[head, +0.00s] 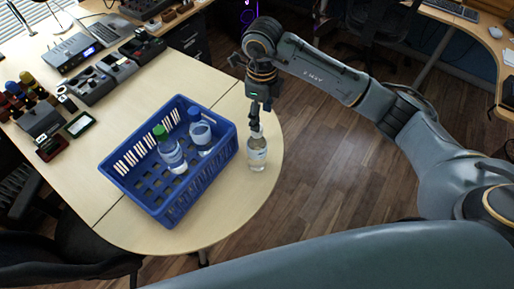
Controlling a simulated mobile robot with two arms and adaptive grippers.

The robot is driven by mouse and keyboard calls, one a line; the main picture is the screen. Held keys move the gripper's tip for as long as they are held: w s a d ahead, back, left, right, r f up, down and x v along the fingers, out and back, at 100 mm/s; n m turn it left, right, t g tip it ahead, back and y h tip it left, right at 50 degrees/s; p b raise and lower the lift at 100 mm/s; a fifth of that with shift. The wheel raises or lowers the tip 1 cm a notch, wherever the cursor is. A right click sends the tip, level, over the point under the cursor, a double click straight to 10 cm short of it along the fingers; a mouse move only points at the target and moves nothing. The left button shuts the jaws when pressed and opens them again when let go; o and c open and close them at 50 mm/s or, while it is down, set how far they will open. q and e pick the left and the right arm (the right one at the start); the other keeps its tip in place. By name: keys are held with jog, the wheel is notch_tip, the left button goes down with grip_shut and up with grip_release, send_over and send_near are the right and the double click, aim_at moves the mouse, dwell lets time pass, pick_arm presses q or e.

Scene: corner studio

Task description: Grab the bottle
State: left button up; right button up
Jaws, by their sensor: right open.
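A clear bottle with a pale label (257,155) stands upright on the table near its rounded right edge, just right of the blue basket (150,205). My right gripper (260,112) points down directly over the bottle's top. It is open, with its fingers by the bottle's neck; I cannot tell whether they touch it. Two more bottles are in the basket: one with a green cap (171,152) and one with a blue cap (200,133). My left gripper is not in view.
The light wooden table (122,235) has bare surface around the basket. A black chair (75,250) is at the lower left. Another desk (485,42) stands at the upper right.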

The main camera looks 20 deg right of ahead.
jog(key=shift+f, duration=0.7)
jog(key=p, duration=0.3)
send_near(257, 148)
jog(key=shift+w+d+f, duration=0.25)
jog(key=shift+w+f, duration=0.3)
jog(key=shift+w, duration=0.05)
jog(key=shift+w+d+f, duration=0.2)
jog(key=shift+w+f, duration=0.35)
jog(key=shift+w, duration=0.05)
jog(key=shift+f, duration=0.65)
jog(key=shift+r, duration=0.1)
grip_shut()
